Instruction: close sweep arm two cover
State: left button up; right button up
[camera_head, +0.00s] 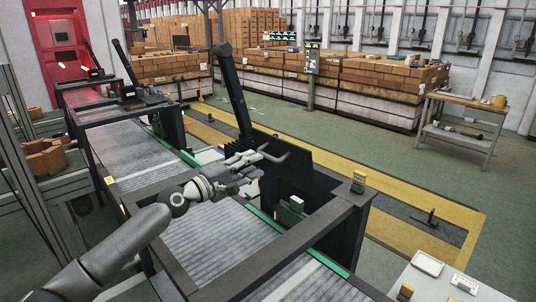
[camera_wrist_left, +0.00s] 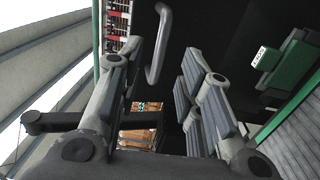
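The sweep arm cover appears as a black panel (camera_head: 300,172) standing beside the roller conveyor, with a bent grey handle (camera_head: 277,156) on its near side. A tall black arm (camera_head: 233,92) rises above the conveyor frame at the panel's left. My left gripper (camera_head: 250,163) reaches in over the conveyor, its fingertips close to the handle. In the left wrist view the fingers (camera_wrist_left: 160,72) are apart, with the handle (camera_wrist_left: 164,40) just beyond and between their tips. I cannot see contact. My right gripper is not in view.
The conveyor's dark frame (camera_head: 310,240) lies under and in front of my left arm. A green block (camera_wrist_left: 288,62) sits right of the fingers in the wrist view. A tool table (camera_head: 463,103) and brick stacks (camera_head: 385,70) stand farther back, with open floor between.

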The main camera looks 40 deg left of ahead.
aim_at(268, 156)
pick_arm(q)
jog(key=w, duration=0.2)
jog(key=w+p, duration=0.1)
jog(key=w, duration=0.1)
jog(key=shift+r, duration=0.25)
jog(key=shift+w+d+f+p, duration=0.1)
jog(key=shift+w+p, duration=0.25)
jog(key=shift+w, duration=1)
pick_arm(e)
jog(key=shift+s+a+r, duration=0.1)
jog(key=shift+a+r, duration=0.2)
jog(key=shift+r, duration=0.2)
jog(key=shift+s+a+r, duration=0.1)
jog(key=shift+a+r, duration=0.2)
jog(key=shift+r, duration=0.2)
pick_arm(q)
jog(key=shift+c, duration=0.2)
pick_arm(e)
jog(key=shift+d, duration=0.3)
pick_arm(q)
grip_shut()
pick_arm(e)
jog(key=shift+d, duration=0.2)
